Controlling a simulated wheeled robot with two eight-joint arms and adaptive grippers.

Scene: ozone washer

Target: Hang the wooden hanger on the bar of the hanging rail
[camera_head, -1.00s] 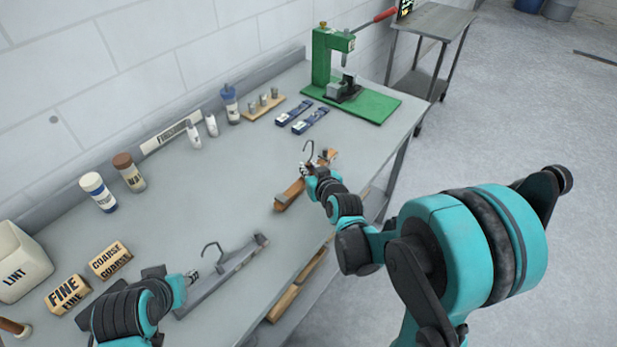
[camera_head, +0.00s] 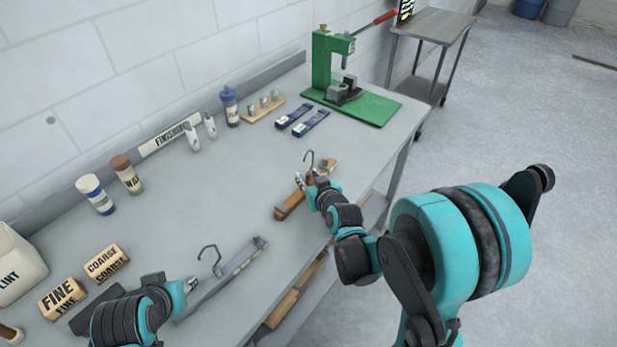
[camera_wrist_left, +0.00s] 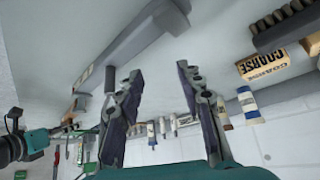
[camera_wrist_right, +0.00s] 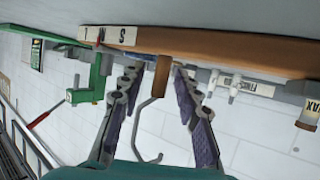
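The wooden hanger (camera_head: 289,207) lies on the grey workbench (camera_head: 225,175), its metal hook (camera_head: 308,158) pointing up. In the right wrist view its brown bar (camera_wrist_right: 215,45) crosses the top, with its neck (camera_wrist_right: 162,75) and hook (camera_wrist_right: 138,130) between my fingers. My right gripper (camera_head: 308,181) is open around the neck, with gaps visible on both sides; it also shows in the right wrist view (camera_wrist_right: 153,85). My left gripper (camera_wrist_left: 157,80) is open and empty beside a grey hanger (camera_head: 228,280), which also shows in the left wrist view (camera_wrist_left: 130,40). I cannot make out the hanging rail.
A green press (camera_head: 322,65) stands at the far end of the bench. FINE (camera_head: 62,298) and COARSE (camera_head: 106,262) blocks and a white LINT bin (camera_head: 18,265) are near left.

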